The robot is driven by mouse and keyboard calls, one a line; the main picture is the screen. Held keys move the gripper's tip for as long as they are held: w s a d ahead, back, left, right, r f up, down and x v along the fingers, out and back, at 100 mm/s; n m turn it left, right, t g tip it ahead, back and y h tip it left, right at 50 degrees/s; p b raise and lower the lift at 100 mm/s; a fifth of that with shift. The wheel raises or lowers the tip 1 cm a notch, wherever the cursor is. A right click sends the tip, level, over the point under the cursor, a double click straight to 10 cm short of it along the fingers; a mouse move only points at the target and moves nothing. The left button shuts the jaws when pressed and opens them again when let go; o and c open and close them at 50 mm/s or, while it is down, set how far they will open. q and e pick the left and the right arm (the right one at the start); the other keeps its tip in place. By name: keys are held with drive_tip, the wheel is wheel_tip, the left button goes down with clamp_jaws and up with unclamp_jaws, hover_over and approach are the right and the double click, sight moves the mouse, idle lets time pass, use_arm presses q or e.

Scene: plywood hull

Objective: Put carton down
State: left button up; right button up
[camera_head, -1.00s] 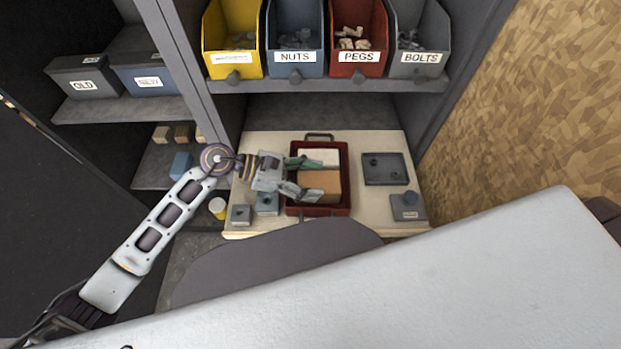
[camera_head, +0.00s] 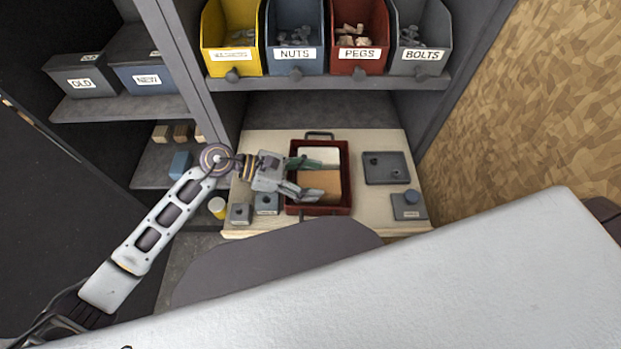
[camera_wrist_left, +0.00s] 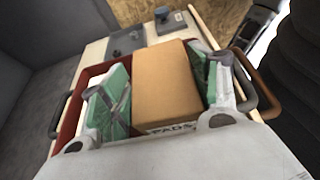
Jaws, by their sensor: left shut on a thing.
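The carton (camera_head: 322,181) is a tan box with a white label reading PADS on its near side in the left wrist view (camera_wrist_left: 168,82). My left gripper (camera_head: 312,178) is shut on it, one green-padded finger on each side. The carton is within the outline of a dark red open tray (camera_head: 345,200) with handles. A white item (camera_head: 320,155) lies in the tray's far part. I cannot tell whether the carton touches the tray floor, as the fingers and carton hide it. My right gripper is not in view.
Two small grey blocks (camera_head: 240,213) (camera_head: 266,204) stand left of the tray. A dark flat plate (camera_head: 384,168) and a grey block with a blue knob (camera_head: 409,205) are to the right. A shelf of bins (camera_head: 296,40) hangs above the back.

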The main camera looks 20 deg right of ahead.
use_arm(q)
drive_tip(key=o, duration=1.2)
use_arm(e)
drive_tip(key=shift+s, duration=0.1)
use_arm(q)
drive_tip(key=shift+r+p, duration=0.25)
drive_tip(key=shift+p, duration=0.05)
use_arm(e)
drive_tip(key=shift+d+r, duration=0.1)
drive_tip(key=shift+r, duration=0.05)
use_arm(q)
drive_tip(key=shift+r+p, duration=0.3)
drive_tip(key=shift+p, duration=0.05)
drive_tip(key=shift+w+a+r, duration=0.2)
drive_tip(key=shift+a, duration=0.25)
drive_tip(key=shift+b+v, duration=0.45)
drive_tip(key=shift+v, duration=5.05)
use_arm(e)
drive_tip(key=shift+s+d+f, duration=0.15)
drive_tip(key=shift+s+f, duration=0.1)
